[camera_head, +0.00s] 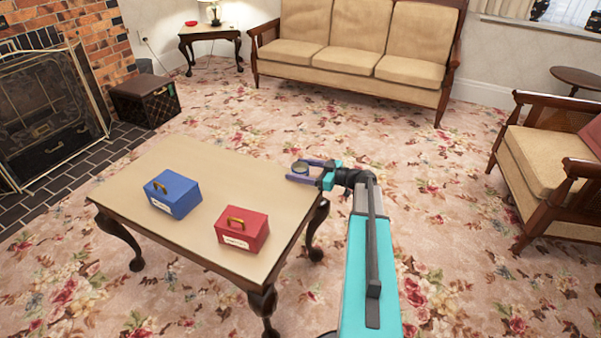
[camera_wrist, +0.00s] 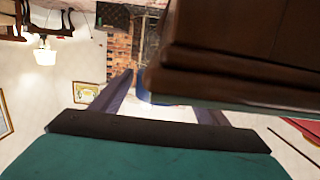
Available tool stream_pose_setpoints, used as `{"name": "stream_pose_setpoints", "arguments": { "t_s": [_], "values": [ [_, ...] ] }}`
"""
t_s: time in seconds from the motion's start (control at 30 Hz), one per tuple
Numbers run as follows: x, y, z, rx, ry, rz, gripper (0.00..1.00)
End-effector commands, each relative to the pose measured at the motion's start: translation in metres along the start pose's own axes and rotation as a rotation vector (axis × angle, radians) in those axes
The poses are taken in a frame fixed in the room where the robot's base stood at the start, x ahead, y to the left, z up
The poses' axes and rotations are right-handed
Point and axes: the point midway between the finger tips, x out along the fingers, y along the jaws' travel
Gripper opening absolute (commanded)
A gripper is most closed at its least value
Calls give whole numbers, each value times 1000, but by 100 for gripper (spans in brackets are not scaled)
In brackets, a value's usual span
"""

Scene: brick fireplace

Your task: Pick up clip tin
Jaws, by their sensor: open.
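In the wrist view, which looks upside down, the fingers point ahead and a dark wooden edge (camera_wrist: 240,55) covers much of the upper right. The tin cannot be made out clearly there.
A blue box (camera_head: 172,193) and a red box (camera_head: 242,230), each with a handle and a white label, stand on the table. A sofa (camera_head: 350,50), an armchair (camera_head: 550,155) and a fireplace (camera_head: 50,100) surround it. Carpet lies open to the right.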

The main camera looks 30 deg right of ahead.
Motion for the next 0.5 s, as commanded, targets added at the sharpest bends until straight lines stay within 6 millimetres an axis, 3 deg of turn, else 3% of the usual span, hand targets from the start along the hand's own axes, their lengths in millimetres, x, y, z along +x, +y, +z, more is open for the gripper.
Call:
{"name": "stream_pose_setpoints", "arguments": {
  "t_s": [0.1,0.37,0.5],
  "values": [
    [0,0,0,0,0,0,68],
    [0,0,0,0,0,1,25],
    [-1,0,0,0,0,1,24]
  ]
}}
